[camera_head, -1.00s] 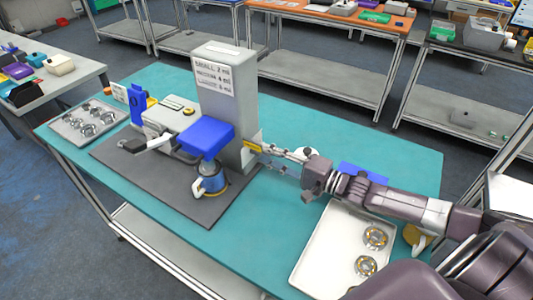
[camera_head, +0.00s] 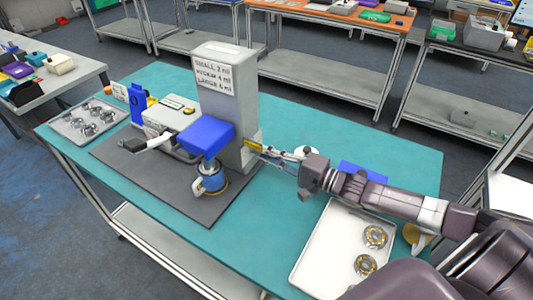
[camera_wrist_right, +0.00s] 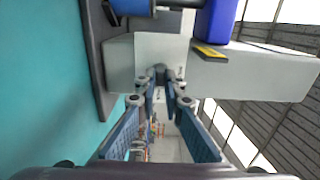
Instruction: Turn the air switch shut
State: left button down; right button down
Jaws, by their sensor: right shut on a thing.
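The grey machine column (camera_head: 228,100) stands on a dark mat, with a yellow label (camera_head: 253,145) low on its right side. My right gripper (camera_head: 262,151) reaches this side from the right, its fingers close together at the column. In the right wrist view its fingers (camera_wrist_right: 160,88) close at a small grey knob (camera_wrist_right: 160,72), which looks like the air switch, in front of a pale plate. The fingers hide part of the knob, and its angle is hard to tell. The head view does not show the knob clearly. My left gripper is not in view.
A blue press head (camera_head: 206,140) sits above a small cup-like part (camera_head: 209,182) left of the column. A white tray (camera_head: 305,262) with metal rings lies below my right arm. Another tray (camera_head: 67,124) with metal parts is at left. The teal table is clear at back right.

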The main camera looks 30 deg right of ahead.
jog(key=shift+n, duration=0.3)
jog(key=n+p, duration=0.1)
jog(key=n, duration=0.2)
jog(key=shift+n, duration=0.3)
jog(key=n, duration=0.5)
jog(key=shift+n+p, duration=0.3)
jog(key=shift+p, duration=0.05)
jog(key=n, duration=0.4)
jog(key=shift+n, duration=1.9)
jog(key=c, duration=2)
grip_release()
jog(key=shift+c, duration=0.2)
